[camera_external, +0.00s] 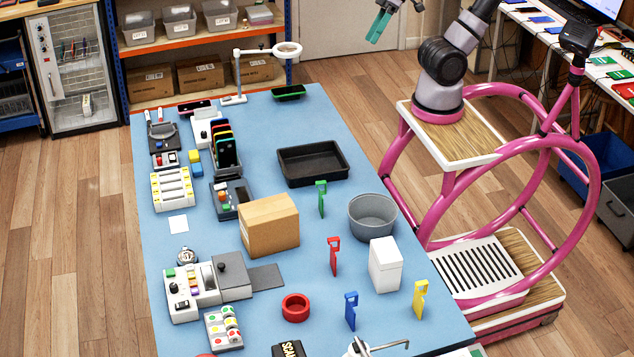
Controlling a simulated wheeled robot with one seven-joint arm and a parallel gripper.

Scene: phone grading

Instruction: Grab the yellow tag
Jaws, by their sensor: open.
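The yellow tag (420,299) stands upright near the right edge of the blue table, toward the front, just right of the white box. A blue tag (351,311), a red tag (334,255) and a green tag (321,198) stand upright elsewhere on the table. My gripper (378,26) is at the top of the view, raised beyond the table's far right side and well away from the yellow tag. It is open, and I see nothing held in it. Its fingers look teal-green.
A white box (385,265) stands close left of the yellow tag, with a grey round tub (373,216) behind it. A red ring-shaped dish (295,307), a cardboard box (269,225) and a black tray (312,163) are farther left.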

